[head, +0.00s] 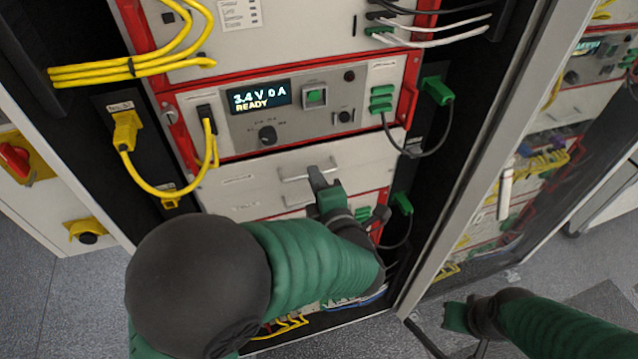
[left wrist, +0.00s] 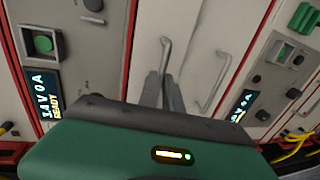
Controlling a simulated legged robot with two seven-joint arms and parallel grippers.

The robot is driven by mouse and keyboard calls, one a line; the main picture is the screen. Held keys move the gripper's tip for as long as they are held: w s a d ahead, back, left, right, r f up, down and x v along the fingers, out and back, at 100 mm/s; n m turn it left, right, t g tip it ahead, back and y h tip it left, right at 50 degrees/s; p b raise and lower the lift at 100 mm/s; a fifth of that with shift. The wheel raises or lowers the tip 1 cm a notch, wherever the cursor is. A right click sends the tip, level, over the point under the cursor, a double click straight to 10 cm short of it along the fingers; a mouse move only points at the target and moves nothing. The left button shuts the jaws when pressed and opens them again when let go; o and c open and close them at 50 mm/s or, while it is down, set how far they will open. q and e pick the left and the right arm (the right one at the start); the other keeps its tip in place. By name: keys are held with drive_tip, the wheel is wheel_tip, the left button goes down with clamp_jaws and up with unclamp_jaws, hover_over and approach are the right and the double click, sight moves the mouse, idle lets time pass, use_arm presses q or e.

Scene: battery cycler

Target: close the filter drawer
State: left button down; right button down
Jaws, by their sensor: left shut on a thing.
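The filter drawer appears to be the plain pale front (head: 245,176) with a metal bar handle (head: 293,177), just below the display unit. Its label is too small to read. My left gripper (head: 315,172) is at the right part of this handle, shut on it. In the left wrist view the left fingers (left wrist: 160,88) meet the end of the handle (left wrist: 165,52), in front of the pale drawer front (left wrist: 146,30). How far the drawer stands out is hard to tell. My right gripper (head: 447,318) is low at the right, away from the drawer; its jaws are unclear.
The display unit (head: 290,108) above reads 3.4 V 0 A READY. Yellow cables (head: 205,150) loop at the left; a green plug (head: 436,91) with a dark cable is at the right. A second handle (left wrist: 213,88) shows beside. An open cabinet door (head: 490,150) stands right.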

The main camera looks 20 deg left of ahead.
use_arm(q)
drive_tip(key=shift+w+a+f+b, duration=0.3)
drive_tip(key=shift+w+a+f, duration=0.15)
drive_tip(key=shift+a+f, duration=0.25)
drive_tip(key=shift+w+a+r, duration=0.35)
drive_tip(key=shift+w+r, duration=0.05)
drive_tip(key=shift+r, duration=0.05)
